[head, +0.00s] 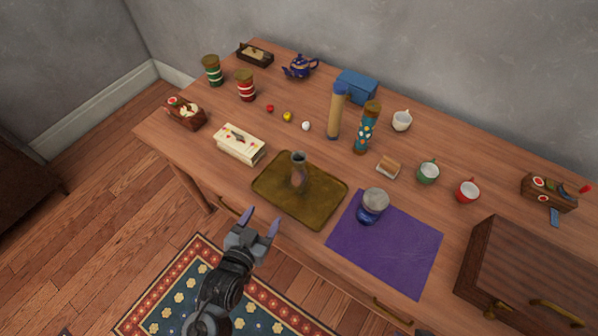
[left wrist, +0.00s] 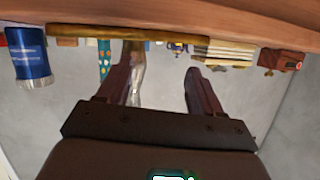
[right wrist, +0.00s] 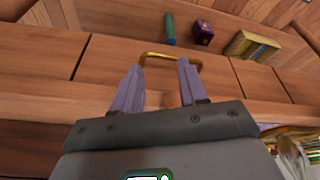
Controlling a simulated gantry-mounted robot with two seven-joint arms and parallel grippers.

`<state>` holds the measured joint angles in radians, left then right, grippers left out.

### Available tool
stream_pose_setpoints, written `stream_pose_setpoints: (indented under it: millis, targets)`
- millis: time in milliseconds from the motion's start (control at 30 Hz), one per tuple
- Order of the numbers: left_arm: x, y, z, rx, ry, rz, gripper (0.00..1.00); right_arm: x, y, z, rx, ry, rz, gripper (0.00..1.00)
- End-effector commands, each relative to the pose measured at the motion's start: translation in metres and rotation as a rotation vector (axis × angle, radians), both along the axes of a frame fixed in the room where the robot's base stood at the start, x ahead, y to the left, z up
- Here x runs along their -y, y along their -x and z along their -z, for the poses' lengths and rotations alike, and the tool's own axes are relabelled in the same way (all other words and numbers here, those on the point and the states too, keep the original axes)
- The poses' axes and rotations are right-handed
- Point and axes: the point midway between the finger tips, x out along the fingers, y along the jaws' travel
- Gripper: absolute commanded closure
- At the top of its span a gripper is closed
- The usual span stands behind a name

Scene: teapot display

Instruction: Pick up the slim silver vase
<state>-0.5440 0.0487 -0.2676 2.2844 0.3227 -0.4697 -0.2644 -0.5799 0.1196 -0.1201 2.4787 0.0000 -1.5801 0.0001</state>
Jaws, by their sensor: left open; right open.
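The slim silver vase (head: 299,172) stands upright on the olive-gold tray (head: 270,196) near the table's front edge. In the left wrist view the vase (left wrist: 137,75) shows upside down, beside the left-hand finger and partly overlapped by it. My left gripper (head: 261,226) is open and empty, in front of the table edge and short of the tray, apart from the vase in the head view. My right gripper (right wrist: 160,66) is open and empty in the right wrist view, before a gold drawer handle (right wrist: 170,57). It is out of the head view.
A purple cloth (head: 390,250) with a blue, silver-topped jar (head: 372,206) lies right of the tray. A cream box (head: 239,144) stands to its left. Tall cylinders (head: 336,112) stand behind. A wooden chest (head: 520,270) fills the right front.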

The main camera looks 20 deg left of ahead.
Motion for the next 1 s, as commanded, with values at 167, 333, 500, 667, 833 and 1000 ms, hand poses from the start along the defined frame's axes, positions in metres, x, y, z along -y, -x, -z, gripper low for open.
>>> stream_pose_setpoints:
  millis: [167, 333, 500, 667, 833, 1000]
  targets:
    - [0.016, -0.016, -0.048, 0.229, 0.002, -0.099, 0.34, 0.000, 0.000, -0.027, 0.001, 0.000, 0.000, 0.57]
    - [0.051, -0.025, -0.085, 0.319, 0.052, -0.149, 0.34, 0.000, 0.000, -0.053, 0.002, -0.001, 0.000, 0.57]
    - [0.062, -0.038, -0.102, 0.337, 0.081, -0.142, 0.34, 0.000, 0.000, -0.059, 0.004, -0.001, 0.000, 0.57]
    - [0.059, -0.060, -0.103, 0.341, 0.081, -0.142, 0.34, 0.000, 0.000, -0.053, 0.003, 0.000, 0.000, 0.57]
    - [0.056, -0.080, -0.102, 0.340, 0.082, -0.141, 0.34, 0.000, 0.000, -0.049, 0.000, 0.000, 0.000, 0.57]
    - [0.055, -0.089, -0.102, 0.338, 0.082, -0.141, 0.34, 0.000, 0.000, -0.048, 0.000, 0.000, 0.000, 0.57]
